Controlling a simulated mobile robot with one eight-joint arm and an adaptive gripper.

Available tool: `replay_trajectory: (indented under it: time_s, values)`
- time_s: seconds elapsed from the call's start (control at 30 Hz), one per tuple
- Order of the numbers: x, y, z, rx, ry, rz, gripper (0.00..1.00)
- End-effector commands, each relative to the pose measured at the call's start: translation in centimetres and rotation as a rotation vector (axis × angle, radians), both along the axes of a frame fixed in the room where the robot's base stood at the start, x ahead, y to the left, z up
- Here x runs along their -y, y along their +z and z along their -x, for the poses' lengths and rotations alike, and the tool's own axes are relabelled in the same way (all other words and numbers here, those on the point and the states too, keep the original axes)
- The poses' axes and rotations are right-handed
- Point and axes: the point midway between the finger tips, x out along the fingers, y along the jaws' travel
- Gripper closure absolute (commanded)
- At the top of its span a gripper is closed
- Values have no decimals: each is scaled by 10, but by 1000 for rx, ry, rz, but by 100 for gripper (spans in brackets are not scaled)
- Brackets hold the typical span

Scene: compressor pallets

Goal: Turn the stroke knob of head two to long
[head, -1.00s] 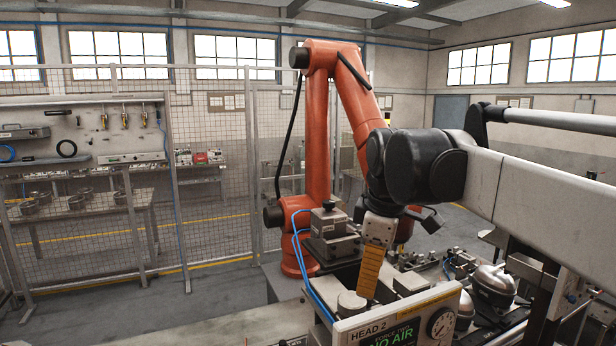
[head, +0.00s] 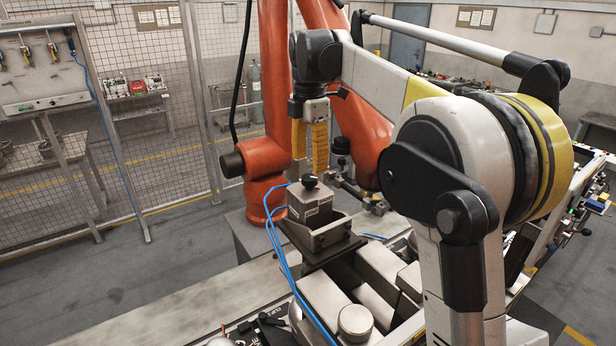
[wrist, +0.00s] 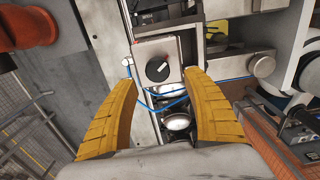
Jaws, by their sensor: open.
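A round black knob (head: 310,181) sits on top of a grey metal block (head: 312,205) with a plate of too-small lettering. In the wrist view the knob (wrist: 157,68) shows from above with a small red mark; its setting is unreadable. My gripper (head: 309,163) points down just above the knob in the head view. In the wrist view its two yellow fingers (wrist: 160,78) stand wide apart, one on each side of the knob, with nothing between them. Whether they reach down to knob height is unclear. No head number is readable now.
Blue hoses (head: 278,255) run along the block's left side. Metal blocks and a round cap (head: 355,322) stand in front of it. An orange robot arm (head: 266,180) stands close behind. A mesh fence (head: 190,110) is farther back left.

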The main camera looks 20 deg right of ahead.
Motion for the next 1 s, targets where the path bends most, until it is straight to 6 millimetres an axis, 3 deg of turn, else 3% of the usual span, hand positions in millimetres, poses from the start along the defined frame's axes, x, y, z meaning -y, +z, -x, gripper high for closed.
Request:
replay_trajectory:
  time_s: [0.1,0.3,0.67,0.83,1.0]
  values:
    - [0,-23,0,0,-1,0,41]
    - [0,-47,0,0,-1,0,41]
    - [0,-53,0,1,-1,0,41]
    - [0,-53,0,1,-1,0,92]
    - [0,-53,0,0,-3,0,95]
